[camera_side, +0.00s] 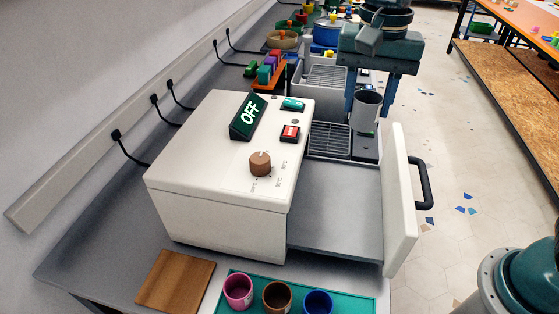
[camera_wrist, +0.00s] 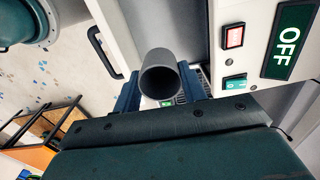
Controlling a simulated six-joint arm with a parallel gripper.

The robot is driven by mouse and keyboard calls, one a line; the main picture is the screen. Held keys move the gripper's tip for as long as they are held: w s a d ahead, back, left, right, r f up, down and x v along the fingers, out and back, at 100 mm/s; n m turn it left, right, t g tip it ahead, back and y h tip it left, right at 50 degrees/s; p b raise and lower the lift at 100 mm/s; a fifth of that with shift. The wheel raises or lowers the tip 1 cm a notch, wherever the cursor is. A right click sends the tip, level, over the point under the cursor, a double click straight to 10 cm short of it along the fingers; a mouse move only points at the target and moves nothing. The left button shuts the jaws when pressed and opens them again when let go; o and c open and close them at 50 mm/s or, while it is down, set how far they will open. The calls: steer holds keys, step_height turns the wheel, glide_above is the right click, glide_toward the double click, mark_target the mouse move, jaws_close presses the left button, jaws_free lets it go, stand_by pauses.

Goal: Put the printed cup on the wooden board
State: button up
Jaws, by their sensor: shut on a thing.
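A grey printed cup (camera_side: 366,110) is between the blue fingers of my gripper (camera_side: 369,98), above the dark plate at the right end of the printer's bay. The gripper is shut on it. In the wrist view the cup (camera_wrist: 160,76) shows its open mouth between the two fingers of my gripper (camera_wrist: 168,92). The cup looks upright in the side view; I cannot tell whether its base touches the plate. The wooden board (camera_side: 176,281) lies bare on the bench at the front left, well away from the gripper. It is not seen in the wrist view.
The white printer (camera_side: 225,170) with an OFF display (camera_side: 248,116) stands between the gripper and the board. Its door (camera_side: 398,200) is open at the right, with a black handle (camera_side: 421,184). A green tray (camera_side: 350,302) with pink, brown and blue cups sits beside the board.

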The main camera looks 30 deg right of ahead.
steer(key=w+a+n, duration=0.1)
steer(key=w+a, duration=0.1)
steer(key=a, duration=0.7)
steer(key=w+a+n, duration=0.1)
steer(key=w+a, duration=0.2)
steer(key=a, duration=0.6)
steer(key=w+a+n, duration=0.1)
steer(key=w+a, duration=0.2)
steer(key=a, duration=0.7)
steer(key=shift+f+n, duration=0.3)
steer(key=shift+f, duration=0.05)
steer(key=s+a+f+n, duration=0.1)
steer(key=s+a+f, duration=0.2)
steer(key=a, duration=0.5)
steer(key=shift+s+a, duration=0.25)
steer(key=shift+s, duration=0.1)
steer(key=shift+f, duration=0.15)
glide_above(176, 282)
step_height(176, 282, down, 14)
steer(key=shift+f, duration=0.15)
steer(key=shift+f, duration=2.8)
